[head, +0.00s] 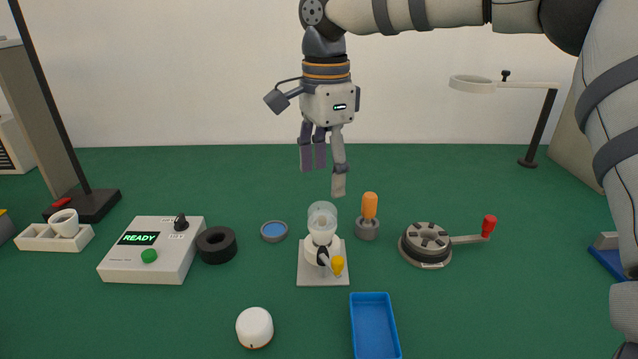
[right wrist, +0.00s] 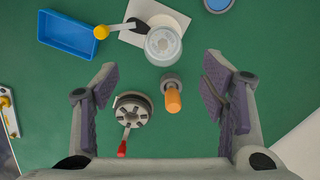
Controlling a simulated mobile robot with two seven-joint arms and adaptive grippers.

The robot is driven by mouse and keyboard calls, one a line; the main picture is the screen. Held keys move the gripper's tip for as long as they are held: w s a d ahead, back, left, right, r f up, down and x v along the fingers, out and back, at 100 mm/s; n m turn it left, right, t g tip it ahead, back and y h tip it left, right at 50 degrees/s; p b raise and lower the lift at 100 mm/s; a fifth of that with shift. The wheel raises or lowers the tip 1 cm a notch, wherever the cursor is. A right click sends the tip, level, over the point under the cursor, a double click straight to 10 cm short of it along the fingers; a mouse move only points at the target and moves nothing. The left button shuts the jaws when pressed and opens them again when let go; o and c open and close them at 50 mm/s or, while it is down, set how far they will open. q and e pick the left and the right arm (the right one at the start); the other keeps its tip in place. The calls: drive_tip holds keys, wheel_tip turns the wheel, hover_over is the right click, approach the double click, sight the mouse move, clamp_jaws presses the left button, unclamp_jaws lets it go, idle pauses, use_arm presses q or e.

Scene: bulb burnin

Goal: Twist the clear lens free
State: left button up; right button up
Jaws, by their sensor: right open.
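The clear lens (head: 322,215) is a translucent round cup. It sits upright on a white fixture (head: 310,274) with a square base and a yellow-knobbed lever (head: 337,265) at its front. In the right wrist view the lens (right wrist: 163,46) shows from above, near the top centre, with the fixture's plate (right wrist: 140,13) beside it. My right gripper (head: 322,182) points down, open and empty, above and apart from the lens. Its fingers stand wide to both sides in the right wrist view (right wrist: 159,88). My left gripper is in neither view.
An orange-handled tool (head: 370,207) in a grey holder stands close right of the lens. A grey dial with a red crank (head: 427,243) is farther right. A blue tray (head: 374,325), white dome (head: 254,327), black ring (head: 216,245) and READY box (head: 150,262) lie around.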

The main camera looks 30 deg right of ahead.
sight(323, 207)
drive_tip(key=f, duration=0.7)
drive_tip(key=shift+w+f, duration=0.2)
drive_tip(key=shift+f, duration=0.15)
drive_tip(key=c, duration=1.2)
drive_tip(key=n, duration=0.3)
